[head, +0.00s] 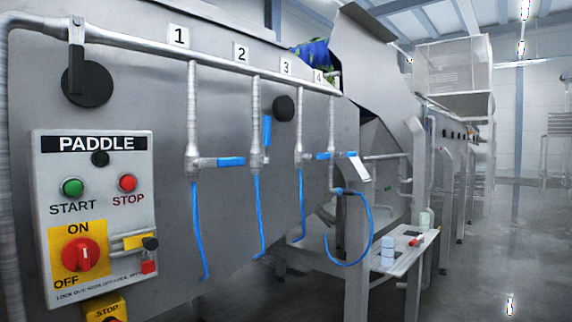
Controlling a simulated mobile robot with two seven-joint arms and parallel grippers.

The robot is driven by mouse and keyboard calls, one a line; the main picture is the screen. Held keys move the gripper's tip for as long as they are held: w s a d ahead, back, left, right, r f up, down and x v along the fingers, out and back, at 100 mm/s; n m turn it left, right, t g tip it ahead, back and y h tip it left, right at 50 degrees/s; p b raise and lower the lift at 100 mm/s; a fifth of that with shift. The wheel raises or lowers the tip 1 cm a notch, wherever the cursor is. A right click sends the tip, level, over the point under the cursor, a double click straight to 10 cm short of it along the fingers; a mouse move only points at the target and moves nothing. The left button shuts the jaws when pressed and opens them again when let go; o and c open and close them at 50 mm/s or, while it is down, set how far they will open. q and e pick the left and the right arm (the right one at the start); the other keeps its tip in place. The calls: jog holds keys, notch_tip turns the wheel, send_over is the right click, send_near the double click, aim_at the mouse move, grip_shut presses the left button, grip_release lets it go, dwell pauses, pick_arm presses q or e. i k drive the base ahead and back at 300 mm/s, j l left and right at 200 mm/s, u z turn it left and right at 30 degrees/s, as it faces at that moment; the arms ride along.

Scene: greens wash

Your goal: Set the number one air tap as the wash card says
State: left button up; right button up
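The number one air tap (193,163) is on a vertical pipe below the plate marked 1 (178,37). Its blue handle (222,162) points sideways to the right, across the pipe. A blue hose (198,232) hangs under it. The tap two handle (267,131) stands upright, along its pipe. The tap three handle (317,156) and the tap four handle (346,154) lie sideways. A small white tag (360,169) hangs by tap four; I cannot tell whether it is the wash card, and no writing is legible. Neither of my grippers is in view.
A PADDLE control box (98,215) with start and stop buttons and a red switch (82,254) is at the left. A small side table (405,257) with a bottle (388,250) and a red item (414,241) stands lower right. The floor at right is clear.

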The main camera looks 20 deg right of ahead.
aim_at(222, 162)
jog(key=z, duration=0.4)
jog(key=u, duration=2.7)
jog(key=k+l, duration=0.1)
jog(key=l, duration=0.25)
jog(key=k+l, duration=0.1)
jog(key=l, duration=0.3)
jog(key=k+l, duration=0.1)
jog(key=l, duration=0.25)
jog(key=k+l+u, duration=0.1)
jog(key=l, duration=0.25)
jog(key=k+l, duration=0.15)
jog(key=l, duration=0.2)
